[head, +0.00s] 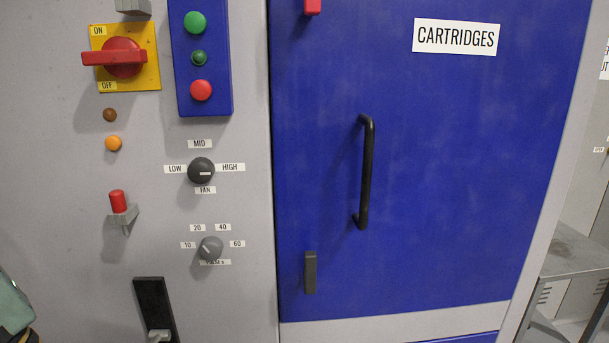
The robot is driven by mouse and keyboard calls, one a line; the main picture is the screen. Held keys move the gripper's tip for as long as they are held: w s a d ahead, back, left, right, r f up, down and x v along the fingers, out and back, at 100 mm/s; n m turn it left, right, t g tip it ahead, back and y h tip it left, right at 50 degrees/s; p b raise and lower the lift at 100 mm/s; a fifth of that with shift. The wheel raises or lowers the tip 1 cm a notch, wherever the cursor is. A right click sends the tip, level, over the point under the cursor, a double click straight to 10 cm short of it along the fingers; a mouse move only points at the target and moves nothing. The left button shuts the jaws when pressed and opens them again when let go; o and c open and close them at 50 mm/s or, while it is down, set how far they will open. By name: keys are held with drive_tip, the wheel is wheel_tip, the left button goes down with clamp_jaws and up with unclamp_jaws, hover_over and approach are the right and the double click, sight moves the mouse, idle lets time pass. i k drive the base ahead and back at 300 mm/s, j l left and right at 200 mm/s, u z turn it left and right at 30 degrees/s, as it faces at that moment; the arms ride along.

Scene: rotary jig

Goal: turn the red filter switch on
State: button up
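A red rotary switch (122,58) sits on a yellow square plate (150,77) at the upper left of the grey panel in the head view. Its bar handle lies about level. The plate has ON at its upper left and OFF at its lower left. Lower on the panel, a red-capped lever (118,201) stands upright on a small grey bracket. I see no label reading "filter" on either. My gripper's fingers are not in view.
A blue box with green and red buttons (200,90), a fan knob (201,170) and a pulse knob (211,248) are right of the switches. A blue cartridges door (440,180) has a protruding black handle (367,170). A black slotted plate (150,295) is below.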

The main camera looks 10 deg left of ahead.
sight(122, 57)
drive_tip(key=i+l+u, duration=0.45)
drive_tip(key=u, duration=0.25)
drive_tip(key=i+l+u, duration=0.15)
drive_tip(key=l+u, duration=0.2)
drive_tip(key=i+l+u, duration=0.15)
drive_tip(key=l+u, duration=0.15)
drive_tip(key=l, duration=0.2)
drive_tip(key=l+u, duration=0.35)
drive_tip(key=i+l, duration=0.05)
